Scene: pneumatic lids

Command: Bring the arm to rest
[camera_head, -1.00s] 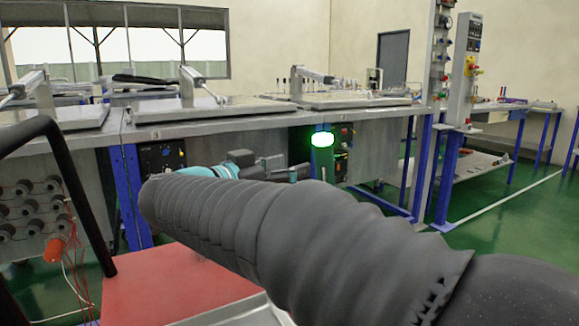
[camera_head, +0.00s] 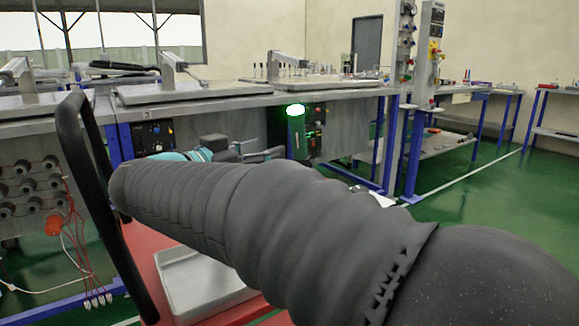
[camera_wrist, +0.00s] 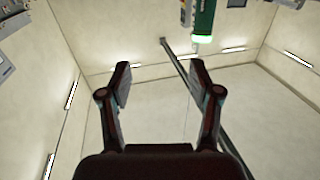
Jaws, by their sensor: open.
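My gripper (camera_wrist: 160,84) shows in the wrist view with its two fingers spread apart and nothing between them. In the head view my arm, in a dark ribbed sleeve, crosses the foreground from lower right to middle left. The gripper's fingers cannot be made out in the head view. A teal part of the arm shows just beyond the sleeve, in front of the benches. A glowing green light (camera_head: 296,110) stands near there; a green device with a light (camera_wrist: 203,22) also shows at the top of the wrist view.
Workbenches with flat lids (camera_head: 190,90) line the back. A red surface (camera_head: 150,262) with a grey tray (camera_head: 197,283) lies below the arm. A black handle bar (camera_head: 95,190) rises at left. Green floor (camera_head: 480,230) is open at right.

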